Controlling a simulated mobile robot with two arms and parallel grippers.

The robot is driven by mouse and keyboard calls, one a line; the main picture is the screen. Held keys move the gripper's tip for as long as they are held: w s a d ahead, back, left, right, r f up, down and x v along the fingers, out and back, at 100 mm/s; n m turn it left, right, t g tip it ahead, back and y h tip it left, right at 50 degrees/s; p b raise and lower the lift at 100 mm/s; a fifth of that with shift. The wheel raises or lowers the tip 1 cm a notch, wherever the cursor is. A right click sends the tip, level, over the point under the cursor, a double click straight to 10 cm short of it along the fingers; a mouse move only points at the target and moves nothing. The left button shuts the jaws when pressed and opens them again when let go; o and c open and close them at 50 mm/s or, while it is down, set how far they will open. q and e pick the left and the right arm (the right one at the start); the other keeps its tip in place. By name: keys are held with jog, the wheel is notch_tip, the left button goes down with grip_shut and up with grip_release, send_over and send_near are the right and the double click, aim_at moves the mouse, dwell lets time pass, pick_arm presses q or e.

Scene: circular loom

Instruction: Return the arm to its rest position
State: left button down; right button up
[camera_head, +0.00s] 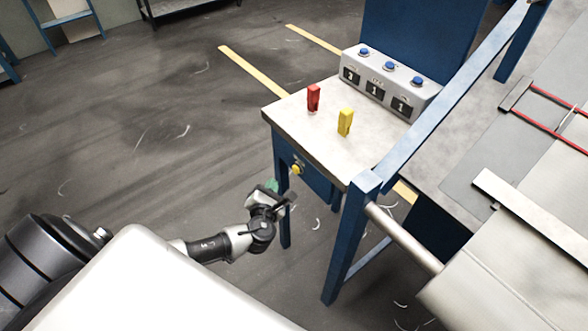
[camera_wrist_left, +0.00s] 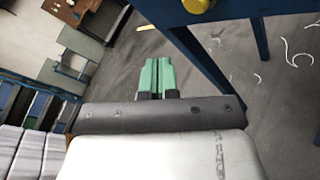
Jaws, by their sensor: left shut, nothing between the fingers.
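My left gripper (camera_head: 272,187) is at the end of my left arm, in front of the small blue table and below its top. In the left wrist view its green fingertips (camera_wrist_left: 156,76) are together with nothing between them. A round yellow knob (camera_head: 296,169) is on the table's front, just beyond the gripper in the head view. The knob also shows at the top of the left wrist view (camera_wrist_left: 197,5), apart from the fingers. My right gripper is not in either view.
The table (camera_head: 300,125) holds a red block (camera_head: 313,97), a yellow block (camera_head: 345,122) and a grey box (camera_head: 388,85) with blue buttons. A blue frame (camera_head: 440,100) and grey machine surfaces stand at the right. The floor (camera_head: 130,150) at the left is open, with thin white scraps.

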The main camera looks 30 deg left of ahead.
pick_arm(q)
jog(key=shift+f, duration=0.1)
jog(key=s+f+n+g+h, duration=0.1)
jog(key=s+f+n+g, duration=0.4)
jog(key=s+f+n, duration=0.5)
jog(key=s+f+n+g+h, duration=0.1)
jog(key=s+f+n+g, duration=0.4)
jog(key=f, duration=0.9)
jog(key=s+d+f+n+g+h, duration=0.1)
jog(key=s+d+f+n, duration=0.2)
jog(key=s+n, duration=0.4)
jog(key=s+d+f+n+g+h, duration=0.1)
jog(key=s+d+f+n+h, duration=0.1)
jog(key=s+n, duration=0.5)
jog(key=s+d+f+n+g+h, duration=0.1)
jog(key=s+d+f+n, duration=0.3)
jog(key=s, duration=0.9)
notch_tip(320, 180, down, 2)
jog(key=n+g, duration=0.1)
jog(key=n, duration=0.2)
jog(key=shift+d, duration=0.35)
